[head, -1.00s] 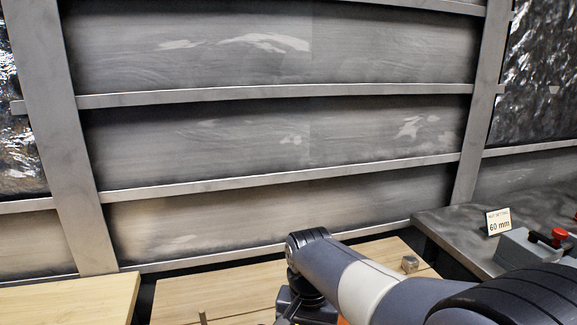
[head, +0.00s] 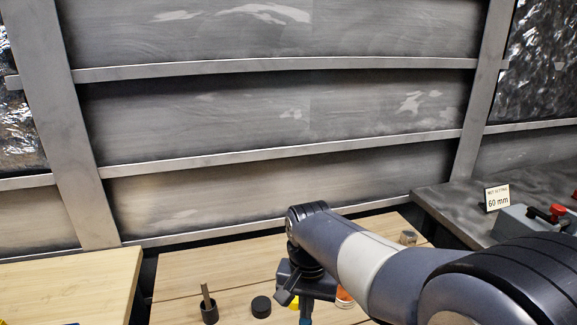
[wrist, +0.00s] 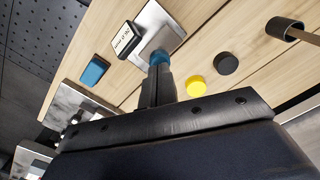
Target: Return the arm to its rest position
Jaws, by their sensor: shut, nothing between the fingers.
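My arm reaches in from the lower right in the head view, over a wooden table (head: 180,278). My gripper (wrist: 159,58) hangs from its far end, with dark fingers closed together and blue at the tips in the wrist view. Nothing shows between the fingers. A metal plate (wrist: 155,22) with a small white card (wrist: 126,40) lies beyond the tips; I cannot tell the height above it. In the head view the gripper is partly hidden by the arm and cut off by the lower edge.
On the table are a dark cup holding a stick (head: 209,312), a black disc (head: 261,307), a yellow disc (wrist: 195,88), a blue block (wrist: 94,70) and a metal piece (head: 408,237). A grey bench (head: 448,204) at right carries a "60 mm" sign (head: 497,198) and a red-handled device (head: 535,222).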

